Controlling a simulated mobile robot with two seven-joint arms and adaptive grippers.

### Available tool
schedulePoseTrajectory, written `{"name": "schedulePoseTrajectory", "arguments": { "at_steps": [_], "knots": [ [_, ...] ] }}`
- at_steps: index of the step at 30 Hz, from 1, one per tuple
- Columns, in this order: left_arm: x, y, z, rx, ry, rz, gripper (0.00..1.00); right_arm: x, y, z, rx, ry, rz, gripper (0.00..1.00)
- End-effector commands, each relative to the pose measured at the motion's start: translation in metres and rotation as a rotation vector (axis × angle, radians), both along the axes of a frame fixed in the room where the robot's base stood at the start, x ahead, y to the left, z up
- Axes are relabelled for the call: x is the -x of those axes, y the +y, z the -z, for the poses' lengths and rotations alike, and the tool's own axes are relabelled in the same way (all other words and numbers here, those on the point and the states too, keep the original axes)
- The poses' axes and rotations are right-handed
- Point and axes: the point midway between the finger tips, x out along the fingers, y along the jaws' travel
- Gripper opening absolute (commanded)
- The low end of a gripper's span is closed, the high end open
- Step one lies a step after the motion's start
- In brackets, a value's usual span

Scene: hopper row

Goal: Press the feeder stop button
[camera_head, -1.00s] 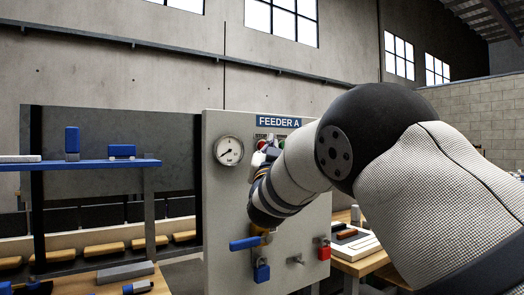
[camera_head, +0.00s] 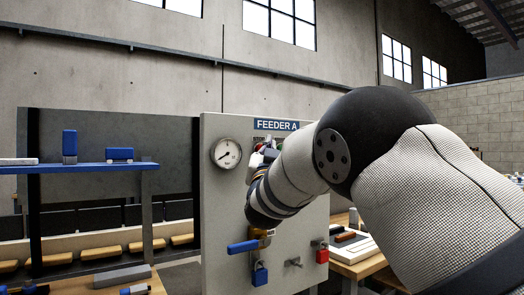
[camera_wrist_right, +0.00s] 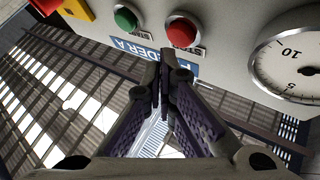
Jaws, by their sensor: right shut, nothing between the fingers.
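The panel (camera_head: 225,205) headed FEEDER A stands in front of me. In the right wrist view the red button (camera_wrist_right: 181,32) is a round dome on the panel, beside a green button (camera_wrist_right: 125,19). In the head view my right arm and gripper (camera_head: 259,156) cover most of the button area below the sign. My left gripper is in neither view.
A dial gauge (camera_head: 227,153) sits left of the buttons. Below are a blue-handled valve (camera_head: 243,246), a blue padlock (camera_head: 260,275) and a red padlock (camera_head: 322,256). A blue shelf (camera_head: 85,168) stands to the left, and a wooden table (camera_head: 362,266) to the right.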

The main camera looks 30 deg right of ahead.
Motion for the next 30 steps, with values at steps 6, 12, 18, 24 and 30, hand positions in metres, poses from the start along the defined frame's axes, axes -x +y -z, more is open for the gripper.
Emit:
{"name": "schedulePoseTrajectory", "arguments": {
  "at_steps": [6,12,18,24,30],
  "knots": [
    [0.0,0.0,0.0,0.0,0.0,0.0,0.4,0.0,0.0001,0.0,0.0,0.0,0.0,0.0],
    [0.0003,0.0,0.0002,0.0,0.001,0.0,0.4,-0.0006,0.0001,0.0002,0.0,0.0,0.0,0.0],
    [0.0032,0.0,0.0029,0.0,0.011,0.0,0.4,-0.0078,0.0005,0.0018,0.0,0.001,0.0,0.0],
    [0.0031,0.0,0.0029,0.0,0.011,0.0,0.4,-0.0086,0.0006,0.0003,0.0,0.001,0.0,0.0],
    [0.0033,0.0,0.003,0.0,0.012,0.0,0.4,-0.009,0.0006,0.0003,0.0,0.0,0.0,0.0]
  ]
}}
